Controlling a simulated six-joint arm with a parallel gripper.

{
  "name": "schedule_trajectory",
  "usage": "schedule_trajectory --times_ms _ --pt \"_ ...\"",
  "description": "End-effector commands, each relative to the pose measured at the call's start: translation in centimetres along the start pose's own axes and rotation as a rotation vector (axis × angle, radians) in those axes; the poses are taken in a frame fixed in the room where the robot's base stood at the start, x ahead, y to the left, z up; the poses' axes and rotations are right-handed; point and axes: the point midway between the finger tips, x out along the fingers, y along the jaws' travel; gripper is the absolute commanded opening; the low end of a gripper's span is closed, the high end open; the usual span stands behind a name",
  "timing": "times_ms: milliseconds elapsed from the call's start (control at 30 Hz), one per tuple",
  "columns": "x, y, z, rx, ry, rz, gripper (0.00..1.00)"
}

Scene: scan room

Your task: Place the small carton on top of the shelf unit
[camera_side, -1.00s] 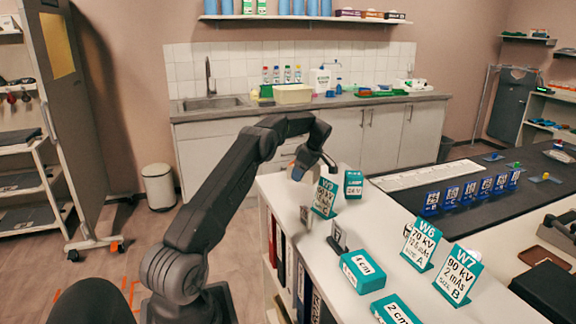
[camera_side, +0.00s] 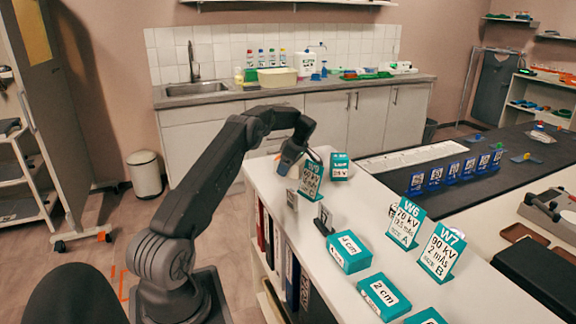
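The shelf unit (camera_side: 456,304) is long and white-topped, with binders in its open side. Several teal-and-white cartons stand on its top: one marked 4 cm (camera_side: 349,252), one marked 2 cm (camera_side: 384,297), and a small upright one (camera_side: 339,166) near the far end. I cannot tell which of them is the small carton. My gripper (camera_side: 302,160) is low over the far end of the top, behind the W9 card (camera_side: 311,178) and left of the small upright carton. The card and the small scale partly hide its fingertips, so I cannot tell whether it holds anything.
Tilted cards W6 (camera_side: 405,222) and W7 (camera_side: 441,253) stand along the right of the top. Small dark-and-grey holders (camera_side: 323,219) stand near its left edge. A dark table (camera_side: 490,180) with blue cards lies to the right. A sink counter (camera_side: 310,84) is behind.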

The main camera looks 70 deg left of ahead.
Motion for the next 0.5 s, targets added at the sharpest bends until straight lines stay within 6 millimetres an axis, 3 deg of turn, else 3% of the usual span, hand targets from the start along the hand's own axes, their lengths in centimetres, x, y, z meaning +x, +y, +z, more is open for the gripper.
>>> schedule_trajectory --times_ms 167,500 --pt "0.00 -0.01 0.01 0.000 0.000 -0.001 0.94" --pt "-0.66 0.03 -0.11 0.000 0.000 0.002 0.94"
